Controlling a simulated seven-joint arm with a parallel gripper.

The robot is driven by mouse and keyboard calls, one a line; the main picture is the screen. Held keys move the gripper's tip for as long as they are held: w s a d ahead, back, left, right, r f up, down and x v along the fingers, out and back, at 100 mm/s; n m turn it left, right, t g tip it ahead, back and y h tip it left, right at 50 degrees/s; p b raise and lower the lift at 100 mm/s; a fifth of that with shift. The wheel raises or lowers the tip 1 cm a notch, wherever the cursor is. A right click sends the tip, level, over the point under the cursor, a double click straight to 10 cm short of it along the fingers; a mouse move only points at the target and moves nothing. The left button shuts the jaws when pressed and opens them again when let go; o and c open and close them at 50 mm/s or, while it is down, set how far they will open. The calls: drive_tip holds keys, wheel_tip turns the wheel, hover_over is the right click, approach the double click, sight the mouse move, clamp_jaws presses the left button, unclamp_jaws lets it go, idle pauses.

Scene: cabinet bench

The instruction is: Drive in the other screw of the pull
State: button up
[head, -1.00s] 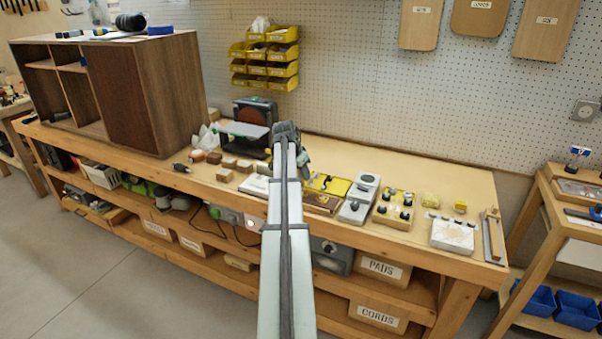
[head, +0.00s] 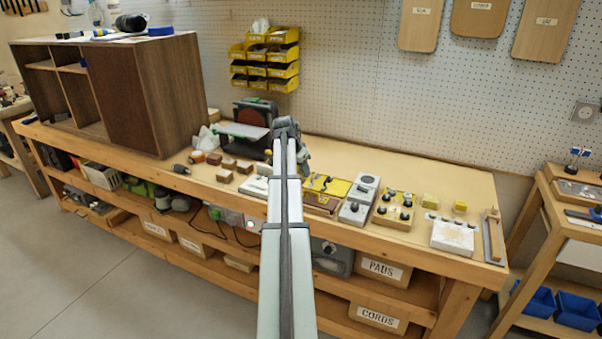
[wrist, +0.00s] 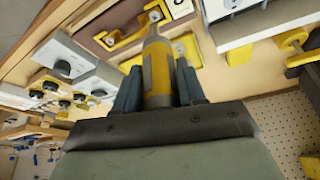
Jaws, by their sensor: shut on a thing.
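My gripper (wrist: 157,78) is shut on a yellow-handled screwdriver (wrist: 156,68), whose handle sits between the two dark fingers. Its grey shaft points up the wrist picture, over a dark brown board (wrist: 97,22) with brass-yellow parts.
The bench (head: 420,172) also carries a grey box with a dark knob (head: 358,200), a tray of black knobs (head: 394,210) and a white block (head: 453,236). A sander (head: 247,125) and a large brown cabinet (head: 125,95) stand to the left. The bench's back right is clear.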

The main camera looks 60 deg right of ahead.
drive_tip(key=shift+r, duration=2.05)
